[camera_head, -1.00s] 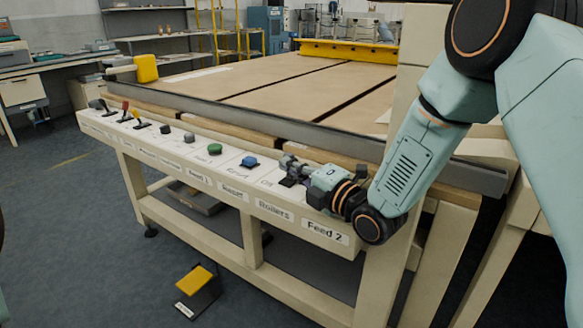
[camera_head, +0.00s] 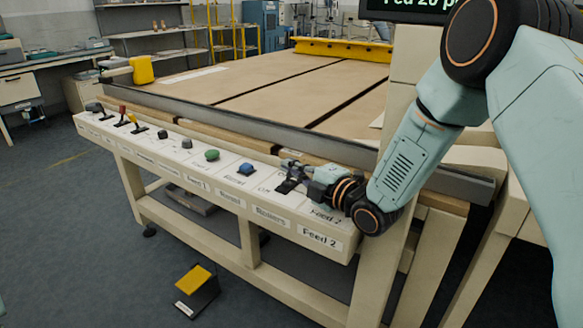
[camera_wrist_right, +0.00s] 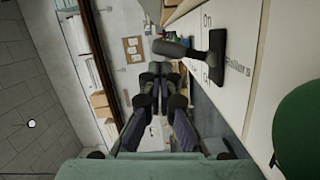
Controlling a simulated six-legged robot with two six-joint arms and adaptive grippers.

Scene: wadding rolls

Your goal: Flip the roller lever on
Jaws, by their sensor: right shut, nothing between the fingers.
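The roller lever is a black lever on a black slotted plate (camera_head: 290,185), above the Rollers label on the cream control panel. In the right wrist view its handle (camera_wrist_right: 178,48) points left from the plate (camera_wrist_right: 217,57), toward the fingers; "On" is printed at the plate's upper end, and the lower marking is partly hidden. My right gripper (camera_head: 287,163) is shut and empty, just beside the lever in the head view. In the right wrist view its fingertips (camera_wrist_right: 160,75) lie just below and left of the handle. Contact cannot be told. My left gripper is not in view.
A blue button (camera_head: 246,169) and a green button (camera_head: 212,155) sit left of the lever. Another green button (camera_wrist_right: 300,130) is close to the wrist camera. A grey rail (camera_head: 300,135) edges the table behind. A yellow pedal (camera_head: 194,279) stands on the floor.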

